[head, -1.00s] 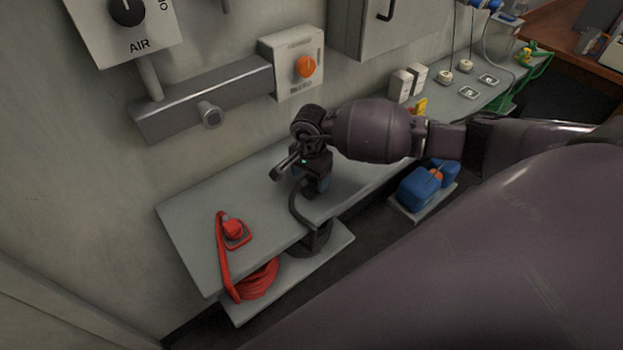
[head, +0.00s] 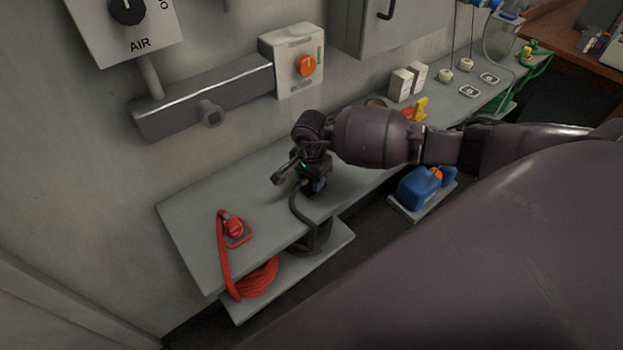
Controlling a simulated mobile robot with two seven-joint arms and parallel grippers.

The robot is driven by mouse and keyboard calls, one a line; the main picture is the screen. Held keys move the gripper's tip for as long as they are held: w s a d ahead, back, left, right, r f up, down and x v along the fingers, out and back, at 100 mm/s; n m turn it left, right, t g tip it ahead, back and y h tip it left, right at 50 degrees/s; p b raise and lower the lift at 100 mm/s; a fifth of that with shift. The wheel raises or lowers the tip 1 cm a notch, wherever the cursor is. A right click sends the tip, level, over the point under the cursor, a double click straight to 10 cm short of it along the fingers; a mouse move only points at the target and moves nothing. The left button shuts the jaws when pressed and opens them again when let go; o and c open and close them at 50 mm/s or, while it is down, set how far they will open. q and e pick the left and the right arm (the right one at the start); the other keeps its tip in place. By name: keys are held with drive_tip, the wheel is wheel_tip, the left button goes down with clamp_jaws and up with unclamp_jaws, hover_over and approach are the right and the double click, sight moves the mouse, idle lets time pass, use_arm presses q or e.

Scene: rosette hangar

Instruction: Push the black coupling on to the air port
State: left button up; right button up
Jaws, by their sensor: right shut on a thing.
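The air port (head: 209,113) is a short round metal stub on the front of a grey manifold bar (head: 185,110), fixed to the wall at the upper left. Nothing is fitted on it. My right gripper (head: 302,170) is shut on the black coupling (head: 281,177), above the grey bench and to the right of and lower than the port. The coupling's end points left, apart from the port. Its black hose (head: 303,212) hangs over the bench edge. The gripper itself partly hides the coupling and the fingers. My left gripper is not in view.
A red coupling (head: 234,228) rests on the grey bench (head: 195,205), with its red hose (head: 260,279) coiled on the shelf below. A switch box with an orange knob (head: 305,66) stands right of the port. The AIR dial panel (head: 128,40) is above it.

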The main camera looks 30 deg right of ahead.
drive_tip(key=shift+r, duration=0.1)
wheel_tip(320, 180, up, 20)
drive_tip(key=b, duration=0.1)
idle(0.4)
idle(0.4)
